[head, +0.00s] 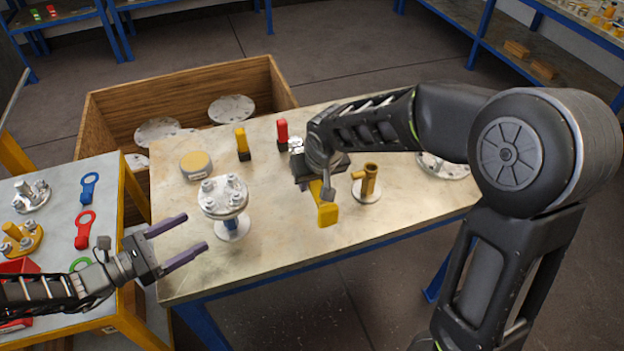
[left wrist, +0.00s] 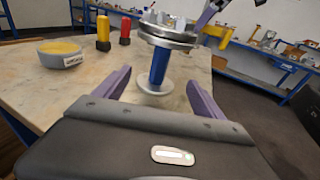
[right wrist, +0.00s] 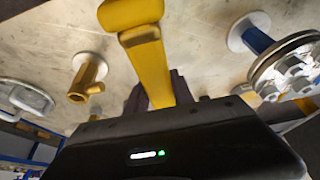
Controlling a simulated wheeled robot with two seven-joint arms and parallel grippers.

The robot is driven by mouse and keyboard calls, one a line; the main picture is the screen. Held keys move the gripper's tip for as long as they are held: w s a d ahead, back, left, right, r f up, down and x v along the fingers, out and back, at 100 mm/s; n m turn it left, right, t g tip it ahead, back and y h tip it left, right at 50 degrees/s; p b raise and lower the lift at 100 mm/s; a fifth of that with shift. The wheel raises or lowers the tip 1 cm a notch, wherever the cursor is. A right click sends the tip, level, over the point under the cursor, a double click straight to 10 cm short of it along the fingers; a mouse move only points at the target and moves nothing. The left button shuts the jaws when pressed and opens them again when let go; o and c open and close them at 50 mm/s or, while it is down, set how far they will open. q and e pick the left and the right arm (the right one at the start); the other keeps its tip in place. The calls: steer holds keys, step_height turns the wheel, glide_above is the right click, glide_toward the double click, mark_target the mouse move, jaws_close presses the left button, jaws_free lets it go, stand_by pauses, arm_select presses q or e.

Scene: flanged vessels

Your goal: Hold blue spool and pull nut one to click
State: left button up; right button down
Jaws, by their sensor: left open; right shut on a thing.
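The blue spool (head: 231,219) stands upright on the table, its blue neck under a round grey flange (head: 222,194) with several bolts and nuts on top. The spool also shows in the left wrist view (left wrist: 158,66), straight ahead between the fingers. My left gripper (head: 196,232) is open and empty, left of the spool and apart from it. My right gripper (head: 318,182) is shut on a yellow tool (head: 327,212) above the table, right of the spool. In the right wrist view the yellow tool (right wrist: 147,62) points away from the gripper. I cannot tell which nut is nut one.
A small yellow pipe fitting (head: 369,184) stands right of the yellow tool. A yellow-topped round tin (head: 196,165), a yellow-and-black piece (head: 242,145) and a red-and-black piece (head: 282,134) stand at the back. A wooden crate (head: 110,110) holding flanges is behind. The table's front middle is clear.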

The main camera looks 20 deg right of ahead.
mark_target(222, 231)
arm_select(q)
steer(key=shift+d, duration=0.1)
steer(key=b+x, duration=0.2)
steer(key=x, duration=0.6)
steer(key=shift+d+f, duration=0.1)
steer(key=shift+b+x, duration=0.3)
steer(key=shift+x, duration=0.55)
arm_select(e)
steer(key=shift+f, duration=1.2)
arm_select(q)
jaws_close()
steer(key=shift+w, duration=0.1)
